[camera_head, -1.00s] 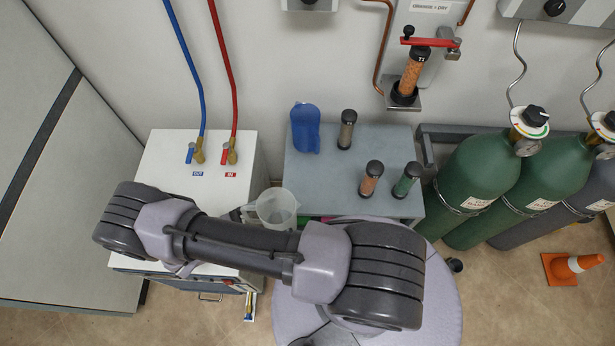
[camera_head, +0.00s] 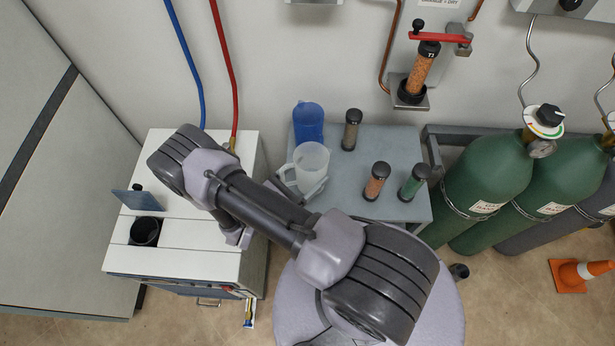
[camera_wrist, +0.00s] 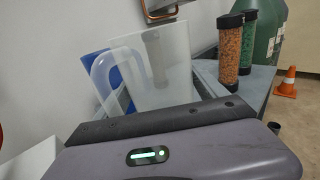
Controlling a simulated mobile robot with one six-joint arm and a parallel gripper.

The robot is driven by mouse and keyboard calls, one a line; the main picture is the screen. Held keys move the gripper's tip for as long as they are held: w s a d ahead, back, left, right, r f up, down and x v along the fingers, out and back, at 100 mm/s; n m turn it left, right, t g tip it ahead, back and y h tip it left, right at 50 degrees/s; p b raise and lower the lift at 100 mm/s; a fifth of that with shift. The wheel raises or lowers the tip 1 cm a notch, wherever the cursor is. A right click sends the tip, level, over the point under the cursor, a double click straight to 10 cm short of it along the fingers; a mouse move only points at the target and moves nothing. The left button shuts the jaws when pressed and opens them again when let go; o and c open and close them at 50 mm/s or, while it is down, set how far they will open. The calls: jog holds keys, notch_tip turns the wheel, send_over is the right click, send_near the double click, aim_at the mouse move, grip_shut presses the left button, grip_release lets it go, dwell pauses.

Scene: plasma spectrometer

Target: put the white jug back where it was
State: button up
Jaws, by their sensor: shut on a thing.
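The white jug (camera_head: 311,162) is translucent and shows over the front left part of the small grey table in the head view, close to the blue jug (camera_head: 307,122). My gripper (camera_head: 318,188) is at the jug's near side and shut on it; my arm hides part of the gripper. In the wrist view the white jug (camera_wrist: 160,68) stands nearly upright beyond the gripper, with its handle to the left. The blue jug (camera_wrist: 104,75) is partly behind it. I cannot tell whether the white jug's base touches the table.
The grey table (camera_head: 345,190) also holds a dark-capped grey cylinder (camera_head: 351,130), an orange one (camera_head: 376,182) and a green one (camera_head: 413,182). The white cabinet (camera_head: 190,262) at left has an open lid (camera_head: 136,200) beside a dark round opening (camera_head: 145,232). Green gas cylinders (camera_head: 487,180) stand at right.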

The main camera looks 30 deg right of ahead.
jog(key=shift+f, duration=1.05)
jog(key=o, duration=2)
jog(key=shift+a, duration=0.1)
jog(key=shift+r, duration=0.1)
